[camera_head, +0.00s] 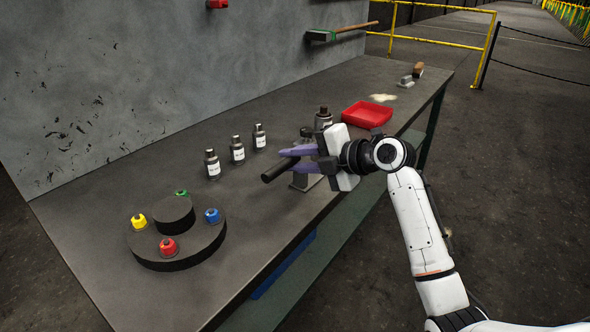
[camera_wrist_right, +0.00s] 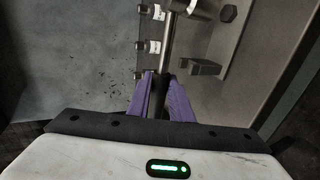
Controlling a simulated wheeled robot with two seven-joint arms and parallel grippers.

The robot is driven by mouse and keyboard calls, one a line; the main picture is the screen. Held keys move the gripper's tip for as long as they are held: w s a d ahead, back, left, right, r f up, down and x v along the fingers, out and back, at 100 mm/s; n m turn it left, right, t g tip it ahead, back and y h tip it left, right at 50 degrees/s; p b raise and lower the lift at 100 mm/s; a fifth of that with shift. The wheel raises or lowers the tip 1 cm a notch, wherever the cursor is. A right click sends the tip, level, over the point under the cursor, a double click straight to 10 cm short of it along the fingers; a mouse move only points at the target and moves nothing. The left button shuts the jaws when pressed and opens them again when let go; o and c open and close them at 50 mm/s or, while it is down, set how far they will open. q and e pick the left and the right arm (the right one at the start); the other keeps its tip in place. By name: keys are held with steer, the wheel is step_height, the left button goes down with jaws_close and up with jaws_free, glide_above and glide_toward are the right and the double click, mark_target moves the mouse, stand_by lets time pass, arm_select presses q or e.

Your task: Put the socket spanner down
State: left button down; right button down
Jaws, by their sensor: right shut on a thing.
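The socket spanner (camera_head: 281,169) shows in the head view as a dark bar slanting down to the left from between my purple fingers. My right gripper (camera_head: 300,162) is shut on it above the front part of the bench. In the right wrist view the spanner's metal shaft (camera_wrist_right: 169,45) runs up from between the fingers of my right gripper (camera_wrist_right: 159,85) towards a thicker metal end at the top edge. My left gripper is not in view.
The bench (camera_head: 255,215) has clear space left of the gripper. Labelled bottles (camera_head: 237,150) stand behind it. A red tray (camera_head: 367,114) lies further back. A round dark stand (camera_head: 175,262) with coloured pieces is at the left front.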

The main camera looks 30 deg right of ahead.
step_height(320, 180, down, 3)
steer(key=shift+r, duration=0.15)
steer(key=shift+f+b, duration=0.6)
steer(key=shift+b, duration=0.2)
steer(key=c, duration=1.6)
jaws_free()
steer(key=shift+r, duration=0.1)
